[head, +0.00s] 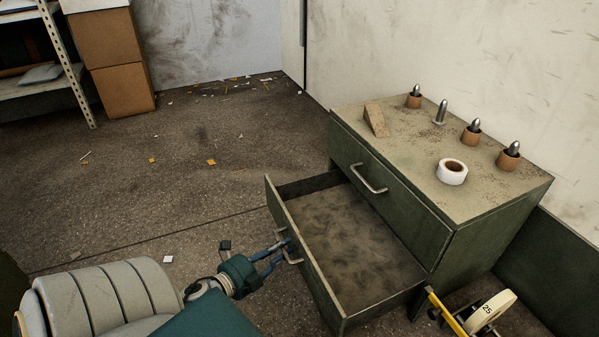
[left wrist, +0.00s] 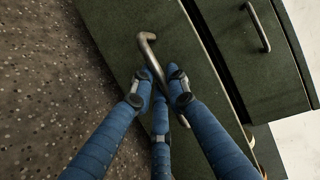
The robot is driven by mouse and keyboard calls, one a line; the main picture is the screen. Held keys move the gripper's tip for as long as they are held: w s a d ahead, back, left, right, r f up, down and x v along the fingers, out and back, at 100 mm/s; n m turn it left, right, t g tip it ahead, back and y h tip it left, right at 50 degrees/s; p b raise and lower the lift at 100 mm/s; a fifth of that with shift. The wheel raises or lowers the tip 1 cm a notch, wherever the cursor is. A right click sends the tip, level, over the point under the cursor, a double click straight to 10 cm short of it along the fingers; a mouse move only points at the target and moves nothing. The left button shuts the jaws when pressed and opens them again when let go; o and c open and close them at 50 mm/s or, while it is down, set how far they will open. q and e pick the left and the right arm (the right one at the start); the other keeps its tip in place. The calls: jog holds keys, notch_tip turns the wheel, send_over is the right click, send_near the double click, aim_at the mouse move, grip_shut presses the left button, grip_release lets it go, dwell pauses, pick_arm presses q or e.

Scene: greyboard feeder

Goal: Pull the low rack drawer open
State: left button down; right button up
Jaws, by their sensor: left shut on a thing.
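The low rack drawer (head: 345,240) is pulled well out of the green rack (head: 480,242) and its inside looks empty. Its front panel faces the lower left. My left gripper (head: 284,247) is at this front and shut on the drawer's metal handle (head: 292,254). In the left wrist view, the blue fingers (left wrist: 162,95) close around the bent handle (left wrist: 150,52), which is partly hidden behind them. The upper drawer (head: 385,200) is shut, with its own handle (head: 368,180). My right gripper is not in view.
On the rack top are a white tape roll (head: 452,172), a wooden wedge (head: 376,119) and several metal pegs, most in brown holders. A yellow tool with a round disc (head: 490,311) stands right of the drawer. Shelving and cardboard boxes (head: 105,45) stand back left. Floor left is mostly clear.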

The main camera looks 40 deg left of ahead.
pick_arm(q)
jog(key=shift+s+a, duration=0.2)
jog(key=shift+s, duration=0.65)
jog(key=c, duration=1.7)
grip_release()
jog(key=shift+s, duration=0.1)
jog(key=s, duration=0.4)
jog(key=s+r, duration=0.1)
jog(key=s, duration=0.2)
jog(key=s+r, duration=0.1)
jog(key=s, duration=0.3)
jog(key=shift+s+r, duration=0.1)
jog(key=shift+s, duration=0.2)
